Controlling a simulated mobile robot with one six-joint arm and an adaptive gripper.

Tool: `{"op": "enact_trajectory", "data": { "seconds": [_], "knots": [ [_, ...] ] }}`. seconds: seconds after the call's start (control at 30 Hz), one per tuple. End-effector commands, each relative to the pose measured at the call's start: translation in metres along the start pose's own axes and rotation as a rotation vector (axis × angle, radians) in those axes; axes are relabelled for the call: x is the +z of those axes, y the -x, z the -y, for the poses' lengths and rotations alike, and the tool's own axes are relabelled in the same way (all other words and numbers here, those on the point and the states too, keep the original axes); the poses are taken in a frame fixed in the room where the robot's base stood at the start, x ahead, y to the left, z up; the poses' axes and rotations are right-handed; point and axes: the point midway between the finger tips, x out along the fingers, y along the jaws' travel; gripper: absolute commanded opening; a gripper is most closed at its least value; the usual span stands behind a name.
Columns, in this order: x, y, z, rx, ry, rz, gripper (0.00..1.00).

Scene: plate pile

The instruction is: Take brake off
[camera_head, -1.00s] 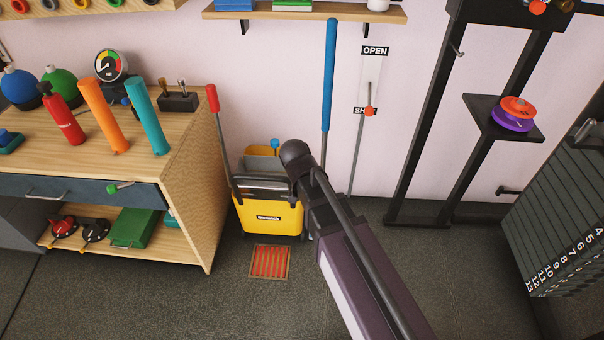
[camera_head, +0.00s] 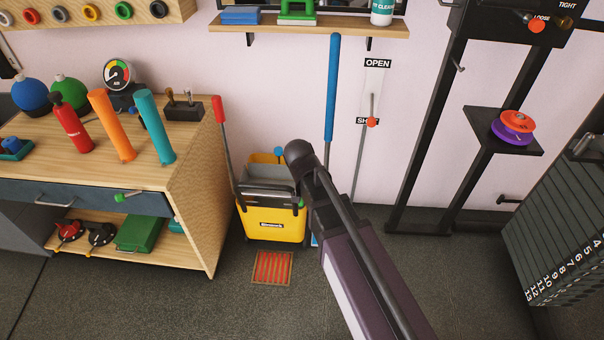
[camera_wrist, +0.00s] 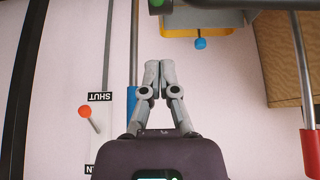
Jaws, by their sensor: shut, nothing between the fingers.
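No part in view is plainly marked as a brake. A yellow mop bucket (camera_head: 270,226) with a grey wringer stands on the floor by the wall. A small blue knob (camera_head: 278,151) rises at its back edge; the wrist view shows a blue knob (camera_wrist: 200,43) beside a yellow edge. A red-topped lever (camera_head: 218,110) rises at the bucket's left. My gripper (camera_wrist: 158,68) is shut and empty in the wrist view, apart from the blue knob. In the head view my arm hides the gripper and part of the bucket's right side.
A wall lever with an orange knob (camera_head: 371,122) sits by the SHUT label. A blue-handled pole (camera_head: 332,90) leans on the wall. A wooden workbench (camera_head: 190,195) stands left, a black rack (camera_head: 420,150) right. A red-striped floor grate (camera_head: 272,268) lies before the bucket.

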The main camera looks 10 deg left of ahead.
Motion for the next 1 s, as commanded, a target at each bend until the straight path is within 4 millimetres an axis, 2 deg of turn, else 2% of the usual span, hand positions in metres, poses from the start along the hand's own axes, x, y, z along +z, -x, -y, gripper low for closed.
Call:
{"op": "enact_trajectory", "data": {
  "seconds": [0.07, 0.6, 0.8, 1.0],
  "knots": [
    [-0.008, 0.009, 0.001, 0.0, 0.0, 0.0, 0.0],
    [0.028, 0.079, -0.001, -0.001, 0.001, 0.0, 0.0],
    [0.035, 0.092, 0.0, 0.0, 0.001, 0.0, 0.0],
    [0.037, 0.095, -0.001, 0.001, -0.001, 0.0, 0.0]
  ]
}}
